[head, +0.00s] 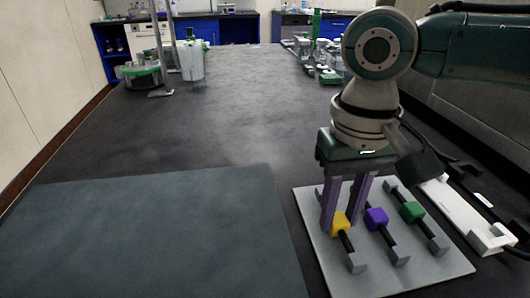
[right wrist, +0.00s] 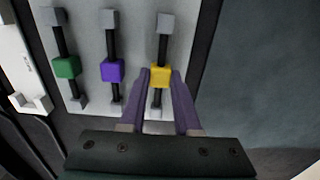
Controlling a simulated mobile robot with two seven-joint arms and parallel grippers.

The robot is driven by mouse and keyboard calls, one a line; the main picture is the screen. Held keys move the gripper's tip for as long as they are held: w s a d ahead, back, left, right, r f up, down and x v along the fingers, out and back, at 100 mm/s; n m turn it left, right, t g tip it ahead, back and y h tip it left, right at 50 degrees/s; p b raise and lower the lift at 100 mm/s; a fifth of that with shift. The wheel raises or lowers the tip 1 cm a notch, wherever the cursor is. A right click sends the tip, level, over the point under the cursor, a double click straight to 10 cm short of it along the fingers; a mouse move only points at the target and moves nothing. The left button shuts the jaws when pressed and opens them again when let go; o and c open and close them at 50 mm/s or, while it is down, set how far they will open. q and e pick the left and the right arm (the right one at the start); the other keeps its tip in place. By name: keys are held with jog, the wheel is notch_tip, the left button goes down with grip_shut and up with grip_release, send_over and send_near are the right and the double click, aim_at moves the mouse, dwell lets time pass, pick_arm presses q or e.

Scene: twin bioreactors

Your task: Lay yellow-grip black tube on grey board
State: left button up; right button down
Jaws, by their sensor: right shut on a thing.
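The black tube with the yellow grip (head: 340,224) rests between grey end blocks on the light grey board (head: 310,203), leftmost of the tubes there in the head view. In the right wrist view its yellow grip (right wrist: 160,76) sits between my purple fingers. My right gripper (head: 341,214) points down and is shut on the yellow grip. The tube looks in line with its end blocks; I cannot tell whether it is lifted at all. Its far end is partly hidden by the fingers in the head view. My left gripper is not in view.
Tubes with a purple grip (head: 376,218) and a green grip (head: 412,211) lie beside it. A large dark grey mat (head: 150,240) lies bare to the left. A white holder (head: 465,215) is at the right. Lab items (head: 190,62) stand far back; the table's middle is clear.

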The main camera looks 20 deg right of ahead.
jog(key=shift+f, duration=0.15)
jog(key=c, duration=0.6)
grip_release()
jog(key=shift+f, duration=0.1)
